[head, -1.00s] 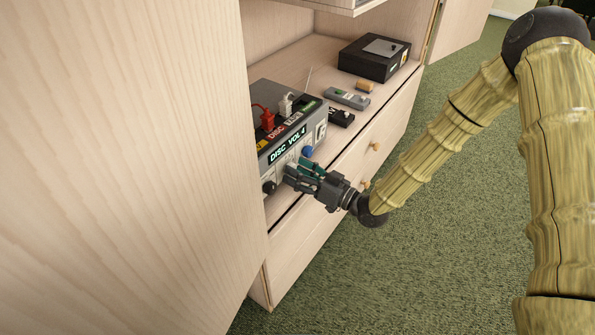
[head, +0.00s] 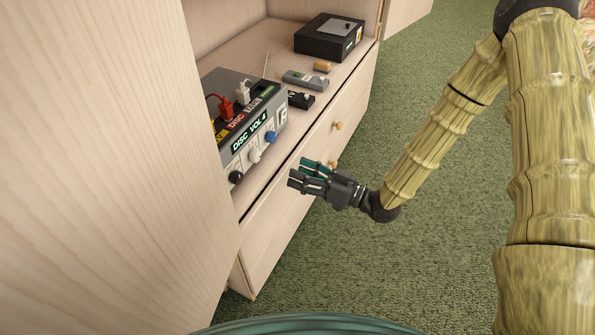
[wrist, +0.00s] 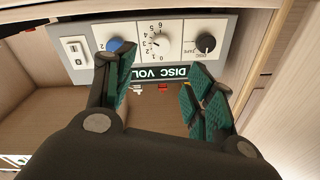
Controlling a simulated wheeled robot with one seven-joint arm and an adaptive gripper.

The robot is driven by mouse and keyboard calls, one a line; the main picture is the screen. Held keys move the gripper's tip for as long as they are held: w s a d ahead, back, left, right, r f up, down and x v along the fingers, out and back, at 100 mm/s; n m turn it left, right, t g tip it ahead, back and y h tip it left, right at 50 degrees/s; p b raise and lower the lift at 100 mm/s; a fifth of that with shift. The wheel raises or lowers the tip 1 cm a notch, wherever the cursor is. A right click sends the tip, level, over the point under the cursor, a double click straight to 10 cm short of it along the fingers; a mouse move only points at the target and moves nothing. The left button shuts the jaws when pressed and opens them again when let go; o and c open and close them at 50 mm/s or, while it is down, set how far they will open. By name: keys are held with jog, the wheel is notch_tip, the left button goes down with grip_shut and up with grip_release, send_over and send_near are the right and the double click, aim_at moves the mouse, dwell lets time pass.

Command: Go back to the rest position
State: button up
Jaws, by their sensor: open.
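My gripper (head: 307,176) is open and empty in the head view. It hangs in front of the wooden cabinet, apart from the grey control box (head: 222,98) on the shelf. In the wrist view my gripper (wrist: 162,85) shows its two green-padded fingers spread, with nothing between them. Beyond them is the box's front panel (wrist: 185,50), with a blue knob (wrist: 115,45), a white numbered dial (wrist: 158,43) and a black knob (wrist: 205,43). The blue knob also shows in the head view (head: 270,137). Red and white plugs stand on the box top.
The cabinet shelf (head: 268,50) also holds a black box (head: 329,38), a grey remote-like device (head: 305,80), a small black item (head: 301,100) and a cork-like piece (head: 321,67). Drawers with round wooden knobs lie below. A large wooden panel (head: 90,160) fills the left. Green carpet (head: 400,270) is clear.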

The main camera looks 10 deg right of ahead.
jog(key=shift+f, duration=0.15)
jog(key=s+d+f+m+g+h, duration=0.25)
jog(key=s+f+h, duration=0.3)
jog(key=f, duration=0.45)
jog(key=s+d+f+m+g+h, duration=0.1)
jog(key=s+f+m+g+h, duration=0.2)
jog(key=s+f, duration=0.6)
jog(key=s+d+f+m+g+h, duration=0.1)
jog(key=s+d+f+h, duration=0.15)
jog(key=s+f, duration=0.2)
jog(key=s+d+f+g+h, duration=0.2)
jog(key=s+d+f, duration=0.1)
jog(key=s, duration=0.3)
jog(key=s+d+m+g+h, duration=0.1)
jog(key=s+d+g+h, duration=0.15)
jog(key=s, duration=0.55)
notch_tip(320, 180, up, 22)
jog(key=p, duration=2.2)
jog(key=shift+w+d+f, duration=0.15)
jog(key=shift+w+d, duration=0.1)
jog(key=shift+d, duration=0.15)
